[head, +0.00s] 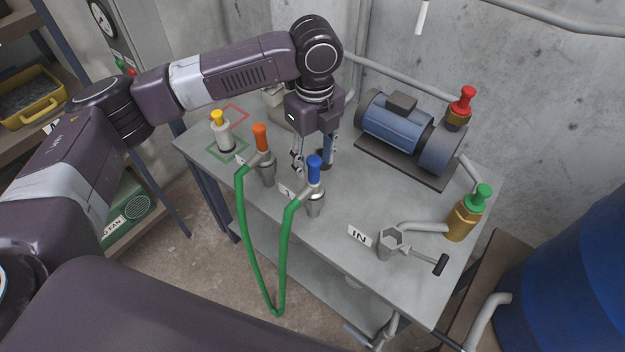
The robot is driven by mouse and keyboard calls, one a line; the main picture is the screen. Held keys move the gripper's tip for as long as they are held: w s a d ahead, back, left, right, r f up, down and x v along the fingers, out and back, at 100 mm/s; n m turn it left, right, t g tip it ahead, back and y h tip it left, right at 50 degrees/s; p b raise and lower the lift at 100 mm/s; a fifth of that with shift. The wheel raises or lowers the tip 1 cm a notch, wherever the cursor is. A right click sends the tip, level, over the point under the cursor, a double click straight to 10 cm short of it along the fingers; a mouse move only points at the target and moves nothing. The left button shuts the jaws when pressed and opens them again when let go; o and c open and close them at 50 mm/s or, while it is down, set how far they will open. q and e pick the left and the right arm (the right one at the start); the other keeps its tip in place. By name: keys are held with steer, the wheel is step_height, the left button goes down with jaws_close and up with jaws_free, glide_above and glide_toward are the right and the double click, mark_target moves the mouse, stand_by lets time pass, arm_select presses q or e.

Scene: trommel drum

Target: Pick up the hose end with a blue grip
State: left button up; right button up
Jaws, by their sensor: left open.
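The hose end with the blue grip (314,170) stands upright in the middle of the bench, with a grey metal fitting (315,204) below the grip. A green hose (281,255) hangs from it in a loop over the front edge to a second hose end with an orange grip (261,138). My left gripper (311,166) points down just behind the blue grip in the picture. My right gripper is not in view.
A yellow-topped bottle (222,132) stands at the bench's left. A blue motor pump (402,130) is behind, with red (464,100) and green (482,196) valve knobs at right. A hexagonal fitting with a black handle (440,264) lies by the IN label (360,236).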

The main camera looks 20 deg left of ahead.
mark_target(310, 184)
arm_select(q)
steer(key=shift+f, duration=1.55)
steer(key=shift+c, duration=0.6)
jaws_close()
steer(key=shift+r, duration=0.1)
